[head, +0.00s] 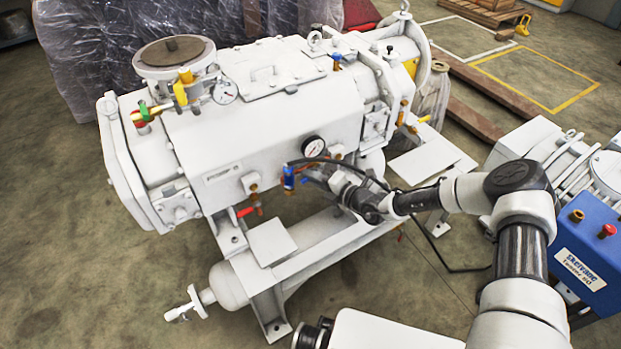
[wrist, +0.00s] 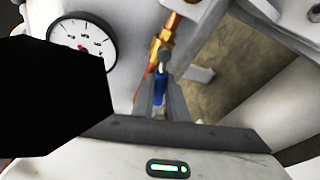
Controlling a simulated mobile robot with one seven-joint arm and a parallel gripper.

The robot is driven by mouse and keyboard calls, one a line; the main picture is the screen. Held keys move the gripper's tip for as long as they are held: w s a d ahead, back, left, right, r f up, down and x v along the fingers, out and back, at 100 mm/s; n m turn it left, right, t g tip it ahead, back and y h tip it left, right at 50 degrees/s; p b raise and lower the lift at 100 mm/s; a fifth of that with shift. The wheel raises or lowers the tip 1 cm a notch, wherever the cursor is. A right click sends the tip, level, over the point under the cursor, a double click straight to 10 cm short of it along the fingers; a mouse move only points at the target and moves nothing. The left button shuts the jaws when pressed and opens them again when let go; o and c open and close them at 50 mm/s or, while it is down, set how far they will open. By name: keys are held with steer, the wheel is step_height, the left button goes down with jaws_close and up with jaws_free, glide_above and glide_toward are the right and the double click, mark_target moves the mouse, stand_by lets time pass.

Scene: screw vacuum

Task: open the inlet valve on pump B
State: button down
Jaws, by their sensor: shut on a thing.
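A large white pump (head: 240,125) stands in the middle of the head view; its label is too small to read. A blue valve handle (head: 288,177) shows low on its near side, just left of the gripper's end. In the wrist view the blue handle (wrist: 160,84) sits below a brass valve body (wrist: 163,50). My gripper (head: 304,176) reaches it from the right. In the wrist view my gripper (wrist: 161,98) has its two grey fingers shut on the blue handle, one on each side. The fingers partly hide the handle.
A dial gauge (head: 313,146) is just above my gripper and also shows in the wrist view (wrist: 84,38). A red handle (head: 246,212) is lower left. A blue box (head: 586,258) and white machinery stand right. Bare floor (head: 60,240) lies left.

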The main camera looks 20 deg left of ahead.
steer(key=shift+r+m+y+b, duration=0.15)
steer(key=shift+m+y+b, duration=0.15)
steer(key=shift+m+b, duration=0.5)
steer(key=shift+s+r+m+g+y+b, duration=0.1)
steer(key=shift+r+m+g+y+b, duration=0.25)
steer(key=shift+r+m, duration=0.25)
steer(key=shift+a, duration=0.1)
steer(key=c, duration=1.7)
jaws_free()
steer(key=shift+c, duration=0.2)
steer(key=p+v, duration=0.3)
steer(key=v, duration=1.4)
steer(key=shift+d, duration=0.25)
steer(key=shift+s+f, duration=0.1)
